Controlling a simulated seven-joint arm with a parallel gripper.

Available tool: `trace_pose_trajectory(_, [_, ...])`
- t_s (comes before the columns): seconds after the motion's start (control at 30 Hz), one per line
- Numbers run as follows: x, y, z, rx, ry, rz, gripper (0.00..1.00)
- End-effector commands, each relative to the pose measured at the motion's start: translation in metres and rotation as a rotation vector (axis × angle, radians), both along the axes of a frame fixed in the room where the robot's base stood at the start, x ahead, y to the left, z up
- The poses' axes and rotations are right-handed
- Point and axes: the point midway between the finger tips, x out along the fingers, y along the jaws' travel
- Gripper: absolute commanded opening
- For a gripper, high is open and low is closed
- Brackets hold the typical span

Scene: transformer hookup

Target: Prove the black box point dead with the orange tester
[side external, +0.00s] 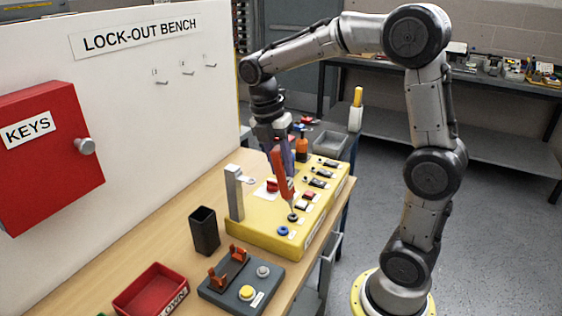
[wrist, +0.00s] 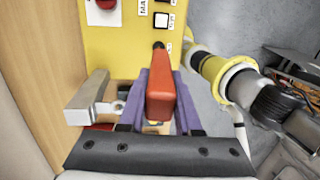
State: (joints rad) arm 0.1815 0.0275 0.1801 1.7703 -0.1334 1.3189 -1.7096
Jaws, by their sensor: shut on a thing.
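My gripper (side external: 285,160) is shut on the orange tester (side external: 281,175) above the yellow box (side external: 262,236). The tester is tilted, with its thin tip pointing down. The tip is at or just above a black round point (side external: 293,217) near the front of the box top; I cannot tell whether they touch. A blue round point (side external: 282,231) lies just in front of it. In the wrist view the tester (wrist: 160,98) sits between my purple fingers (wrist: 160,110), and its far end covers what lies directly beyond it.
A grey post with an arm (side external: 235,192) stands at the box's left. On the bench are a black cup (side external: 204,231), a dark grey unit (side external: 240,283) with orange clips and buttons, and a red tray (side external: 150,289). A red key cabinet (side external: 45,150) hangs on the white board.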

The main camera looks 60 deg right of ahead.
Motion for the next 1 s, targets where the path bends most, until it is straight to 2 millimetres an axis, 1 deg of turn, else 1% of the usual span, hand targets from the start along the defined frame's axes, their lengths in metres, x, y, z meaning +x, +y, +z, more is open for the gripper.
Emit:
trace_pose_trajectory(0.47, [0.0001,-0.0001,0.0004,0.000,-0.001,0.000,0.00])
trace_pose_trajectory(1.0, [-0.0001,0.0000,-0.0050,0.000,0.000,0.000,0.00])
